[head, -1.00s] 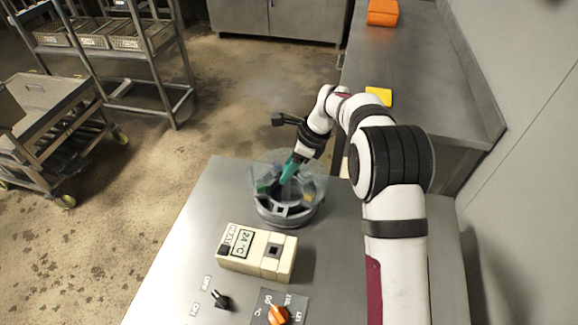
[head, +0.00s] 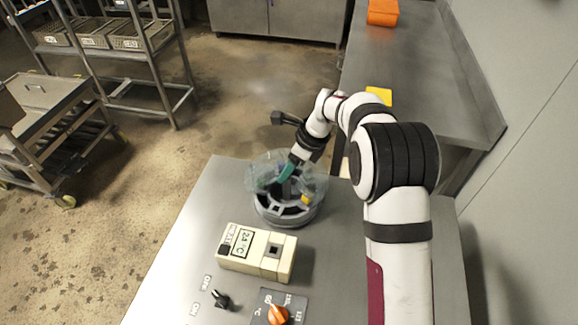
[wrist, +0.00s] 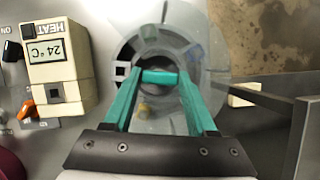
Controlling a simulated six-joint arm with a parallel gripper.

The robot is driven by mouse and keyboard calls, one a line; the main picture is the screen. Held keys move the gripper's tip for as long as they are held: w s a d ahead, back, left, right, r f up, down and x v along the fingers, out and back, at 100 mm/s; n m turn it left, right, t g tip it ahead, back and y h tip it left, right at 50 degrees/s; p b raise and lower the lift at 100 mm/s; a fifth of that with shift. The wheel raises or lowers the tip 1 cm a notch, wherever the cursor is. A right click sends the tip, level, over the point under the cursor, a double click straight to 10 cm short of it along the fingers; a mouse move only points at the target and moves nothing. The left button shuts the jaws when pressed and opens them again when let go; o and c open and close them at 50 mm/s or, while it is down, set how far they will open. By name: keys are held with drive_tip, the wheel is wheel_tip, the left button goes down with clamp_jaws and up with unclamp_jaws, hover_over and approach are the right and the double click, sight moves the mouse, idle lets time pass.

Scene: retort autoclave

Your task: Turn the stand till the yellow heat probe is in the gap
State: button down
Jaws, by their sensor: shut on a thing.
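The stand (head: 290,217) is a round grey turntable with dark openings, under a clear cover (head: 252,170), on the metal bench. It also shows in the wrist view (wrist: 128,52). The yellow heat probe (head: 307,199) is small and sits at the stand's right side; in the wrist view a dull yellow patch (wrist: 147,109) shows between my fingers. My gripper (head: 284,174) has teal fingers and reaches down into the stand, shut on a part of it. The fingers partly hide what they hold. I cannot make out the edges of the cover's gap.
A cream heat display box (head: 245,248) reading 24 °C stands just in front of the stand. A black switch (head: 221,300) and an orange dial (head: 278,314) are nearer. A yellow item (head: 379,95) and an orange box (head: 382,12) lie on the far counter.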

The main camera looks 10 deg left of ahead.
drive_tip(key=shift+s+a+m+t+h, duration=0.1)
drive_tip(key=shift+m+t+h, duration=0.3)
drive_tip(key=shift+m, duration=1.05)
drive_tip(key=shift+s+m+t+h, duration=0.1)
drive_tip(key=shift+m+t, duration=0.5)
drive_tip(key=shift+m, duration=0.85)
drive_tip(key=shift+a+m+t+h, duration=0.1)
drive_tip(key=shift+m+t+h, duration=0.4)
drive_tip(key=shift+m, duration=1.2)
drive_tip(key=shift+m+h, duration=0.3)
drive_tip(key=shift+m, duration=0.5)
drive_tip(key=shift+c, duration=1)
unclamp_jaws()
drive_tip(key=v, duration=1.5)
drive_tip(key=shift+s+r, duration=0.3)
drive_tip(key=shift+c, duration=0.3)
